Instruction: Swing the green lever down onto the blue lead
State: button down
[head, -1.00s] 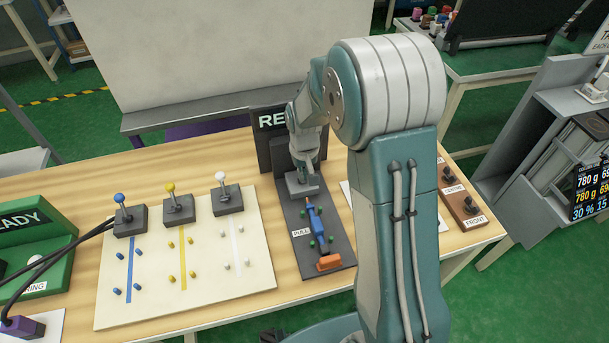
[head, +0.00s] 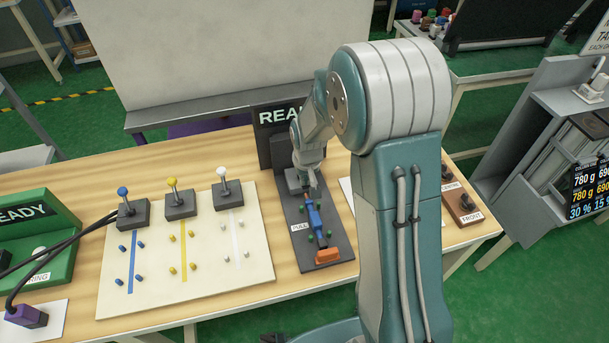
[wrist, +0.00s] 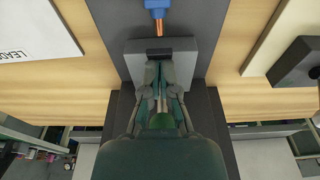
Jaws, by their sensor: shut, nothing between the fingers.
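The blue lead (head: 315,218) lies on the dark plate, its copper tip pointing at a grey block (head: 293,181). In the wrist view the lead (wrist: 155,6) is at the top, with the block (wrist: 190,58) below it. A rounded green knob (wrist: 162,121), apparently the green lever's, shows low between my fingers, with a thin metal rod beyond it. My gripper (wrist: 159,68) is shut, its fingertips over the block. In the head view my gripper (head: 313,186) is just above the block. The lever is hidden there, and contact with it cannot be told.
An orange piece (head: 328,255) and small green pegs sit around the lead. To the left is a cream board (head: 200,285) with blue, yellow and white levers. A dark READY sign (head: 280,118) stands behind. A brown control box (head: 463,203) is at the right.

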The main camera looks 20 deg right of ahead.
jog(key=shift+s+f, duration=0.3)
jog(key=shift+f, duration=0.25)
jog(key=shift+s+f, duration=0.3)
jog(key=shift+f, duration=0.25)
jog(key=shift+s+f, duration=0.1)
jog(key=shift+f, duration=0.05)
